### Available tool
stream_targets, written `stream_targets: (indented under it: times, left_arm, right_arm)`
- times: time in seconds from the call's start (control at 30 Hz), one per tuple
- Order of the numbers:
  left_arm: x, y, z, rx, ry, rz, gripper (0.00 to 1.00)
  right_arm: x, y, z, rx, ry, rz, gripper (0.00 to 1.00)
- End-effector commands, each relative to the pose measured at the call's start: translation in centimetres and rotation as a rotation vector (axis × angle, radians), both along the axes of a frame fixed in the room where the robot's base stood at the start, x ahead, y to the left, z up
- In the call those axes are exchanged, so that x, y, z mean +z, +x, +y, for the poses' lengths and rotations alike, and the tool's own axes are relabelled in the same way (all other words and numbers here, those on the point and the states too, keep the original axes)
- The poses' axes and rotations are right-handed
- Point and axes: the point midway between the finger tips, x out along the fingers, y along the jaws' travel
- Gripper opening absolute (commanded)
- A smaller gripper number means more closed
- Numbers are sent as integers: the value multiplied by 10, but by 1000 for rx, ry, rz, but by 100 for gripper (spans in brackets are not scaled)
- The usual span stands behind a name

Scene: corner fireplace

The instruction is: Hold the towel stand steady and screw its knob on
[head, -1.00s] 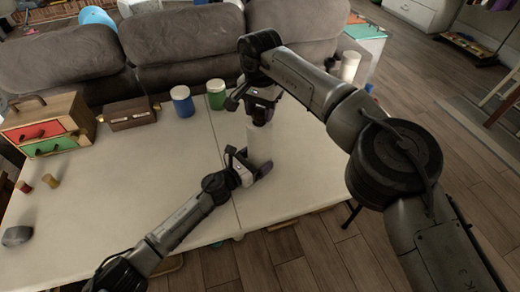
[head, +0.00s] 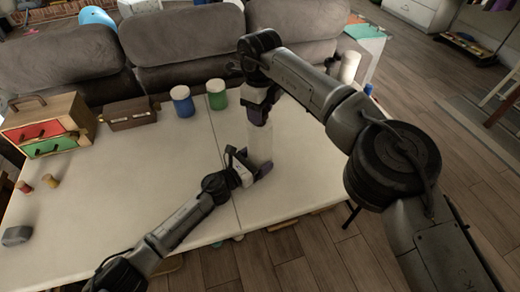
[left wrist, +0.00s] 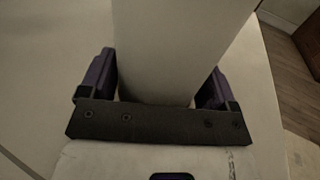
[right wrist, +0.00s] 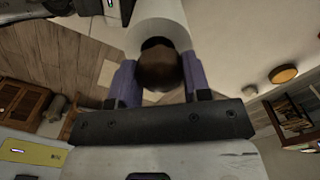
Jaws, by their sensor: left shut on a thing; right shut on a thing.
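The towel stand (head: 260,145) is a white upright roll near the table's right side. My left gripper (head: 256,170) is shut around its lower part; in the left wrist view the white roll (left wrist: 172,50) sits between the purple fingers. My right gripper (head: 258,112) is at the top of the roll, pointing down. In the right wrist view its fingers are shut on the round brown knob (right wrist: 159,66), at the dark opening in the end of the roll (right wrist: 160,18). Whether the knob's thread is engaged is hidden.
A blue jar (head: 182,100) and a green jar (head: 216,94) stand at the table's back. A brown box (head: 130,113) and a small drawer cabinet (head: 50,130) are farther left. The sofa (head: 185,50) borders the back. The table's middle left is clear.

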Motion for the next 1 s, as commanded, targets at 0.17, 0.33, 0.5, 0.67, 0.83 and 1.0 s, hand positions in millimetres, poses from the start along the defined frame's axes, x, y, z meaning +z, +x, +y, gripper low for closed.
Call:
stream_targets:
  times: [0.17, 0.33, 0.5, 0.67, 0.83, 1.0]
  left_arm:
    - [-1, 0, 0, 1, 1, 1, 17]
    - [-1, 0, 0, 1, 1, 1, 17]
    - [-1, 0, 0, 1, 1, 1, 17]
    - [-1, 0, 0, 1, 1, 1, 17]
    - [-1, 0, 0, 1, 1, 1, 17]
    - [-1, 0, 0, 1, 1, 1, 17]
  right_arm:
    - [0, 0, 0, -369, 0, 0, 16]
    - [-1, 0, 0, -724, 0, 0, 16]
    - [-1, 0, 0, -1078, 1, 1, 16]
    - [-1, 0, -1, -1376, 1, 1, 16]
    - [-1, 0, -1, -1458, 0, 0, 16]
    - [-1, 0, -1, -1457, 0, 0, 55]
